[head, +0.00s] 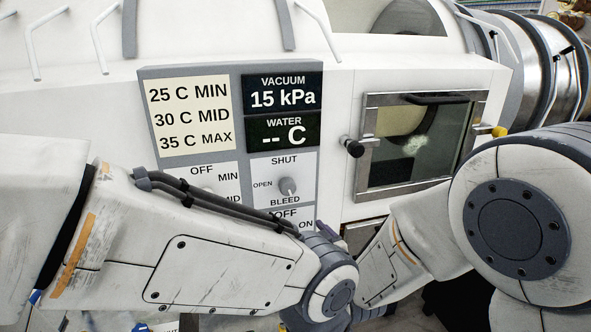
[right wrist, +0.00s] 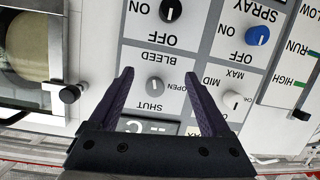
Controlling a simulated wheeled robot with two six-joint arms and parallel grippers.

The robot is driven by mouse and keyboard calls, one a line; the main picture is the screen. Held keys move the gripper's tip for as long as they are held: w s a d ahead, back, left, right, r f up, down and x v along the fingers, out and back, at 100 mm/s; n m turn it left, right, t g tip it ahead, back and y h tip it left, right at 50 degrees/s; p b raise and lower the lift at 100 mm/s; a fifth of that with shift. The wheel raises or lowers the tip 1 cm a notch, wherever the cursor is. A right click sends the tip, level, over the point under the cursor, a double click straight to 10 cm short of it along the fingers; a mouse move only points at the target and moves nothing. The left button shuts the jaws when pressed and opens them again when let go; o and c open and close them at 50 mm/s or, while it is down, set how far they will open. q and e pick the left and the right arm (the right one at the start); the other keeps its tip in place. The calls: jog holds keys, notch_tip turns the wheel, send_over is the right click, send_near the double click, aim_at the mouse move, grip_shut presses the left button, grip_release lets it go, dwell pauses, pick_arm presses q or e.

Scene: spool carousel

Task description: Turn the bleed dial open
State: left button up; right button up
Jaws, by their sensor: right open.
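The bleed dial (head: 288,187) is a small round grey knob on the panel, with SHUT above it and OPEN to its left. In the right wrist view, which is upside down, the bleed dial (right wrist: 154,85) has its white mark towards SHUT. My right gripper (right wrist: 158,73) is open, its two dark purple fingers on either side of the dial in that picture; I cannot tell how far they stand from the panel. In the head view only a bit of the right gripper (head: 321,226) shows, below and right of the dial. My left gripper is not visible.
A black knob (right wrist: 170,10), a blue spray knob (right wrist: 257,35) and a pale knob (right wrist: 232,100) sit near the dial. A vacuum display (head: 283,93) reads 15 kPa. A windowed door (head: 365,185) with a black-knobbed handle (head: 353,147) is to the right.

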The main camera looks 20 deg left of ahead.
jog(key=t+y+p, duration=0.1)
jog(key=t+y, duration=0.1)
send_near(289, 189)
jog(key=p+x, duration=0.5)
jog(key=x, duration=0.4)
jog(key=shift+w+a, duration=0.15)
jog(key=shift+w, duration=0.05)
jog(key=shift+w+a+p, duration=0.35)
jog(key=shift+w, duration=0.1)
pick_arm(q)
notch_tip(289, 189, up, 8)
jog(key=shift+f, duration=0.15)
